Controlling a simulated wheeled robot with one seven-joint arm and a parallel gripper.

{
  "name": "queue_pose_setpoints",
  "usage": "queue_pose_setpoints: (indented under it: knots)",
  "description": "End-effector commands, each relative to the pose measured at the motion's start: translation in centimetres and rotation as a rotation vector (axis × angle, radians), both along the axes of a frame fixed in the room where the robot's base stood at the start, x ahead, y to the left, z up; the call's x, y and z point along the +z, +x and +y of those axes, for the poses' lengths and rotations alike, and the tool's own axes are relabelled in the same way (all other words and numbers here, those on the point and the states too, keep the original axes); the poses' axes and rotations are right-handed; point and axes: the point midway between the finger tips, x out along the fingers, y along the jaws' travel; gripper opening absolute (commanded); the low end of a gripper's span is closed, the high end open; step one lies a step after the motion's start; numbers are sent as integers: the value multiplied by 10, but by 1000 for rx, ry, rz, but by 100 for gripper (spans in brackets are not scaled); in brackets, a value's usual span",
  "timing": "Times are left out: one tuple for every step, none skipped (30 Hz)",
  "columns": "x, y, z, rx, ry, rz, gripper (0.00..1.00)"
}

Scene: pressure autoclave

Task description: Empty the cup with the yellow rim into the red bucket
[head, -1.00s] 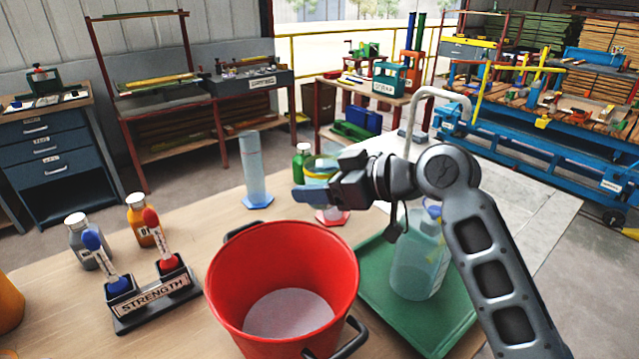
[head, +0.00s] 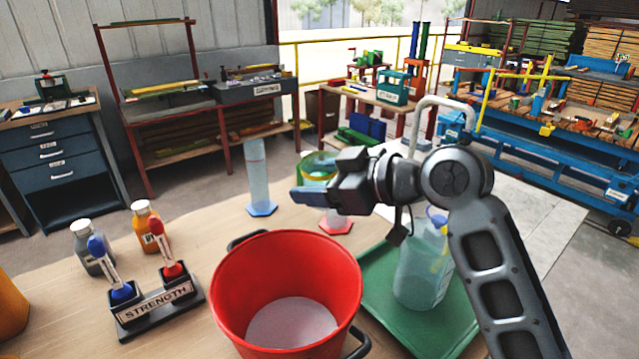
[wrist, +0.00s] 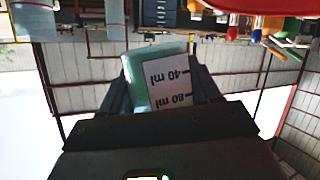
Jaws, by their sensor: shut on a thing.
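The cup with the yellow rim (head: 319,168) is held in my gripper (head: 312,190), near the middle of the head view. My gripper is shut on it, and the dark jaw partly covers the cup. In the wrist view the pale green cup (wrist: 142,88) sits between the two fingers, with a white label marked 40 ml and 80 ml. Its contents cannot be made out. The red bucket (head: 232,290) stands on the table, nearer the camera and lower in the picture than the cup. Its pale round bottom is visible.
A green tray (head: 385,325) with a clear bottle (head: 418,275) is right of the bucket. A tall cylinder (head: 258,175) stands behind it. A red-based vessel (head: 336,224) is partly hidden behind my gripper. The STRENGTH stand (head: 160,303) and two small bottles are left.

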Motion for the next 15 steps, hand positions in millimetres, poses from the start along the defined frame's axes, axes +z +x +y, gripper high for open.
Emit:
queue_pose_setpoints:
  knots:
    - [3, -1, 1, 1, -2, -6, 29]
    - [4, -1, 1, 1, -4, -9, 29]
    - [6, -2, 1, 1, -5, -13, 29]
    - [7, -2, 1, 1, -7, -16, 29]
    - [8, -3, 1, 0, -9, -19, 29]
    - [9, -3, 1, 0, -11, -21, 29]
    - [10, -4, 2, -1, -12, -25, 29]
    - [11, -4, 2, 0, -13, -28, 29]
    - [13, -4, 2, 0, -15, -32, 29]
    - [14, -5, 2, -1, -17, -35, 29]
    - [15, -5, 3, 0, -18, -38, 29]
    - [17, -6, 3, 1, -20, -42, 29]
    - [18, -6, 3, 1, -22, -45, 29]
    - [19, -6, 3, 0, -23, -48, 29]
    - [21, -7, 3, 1, -25, -52, 29]
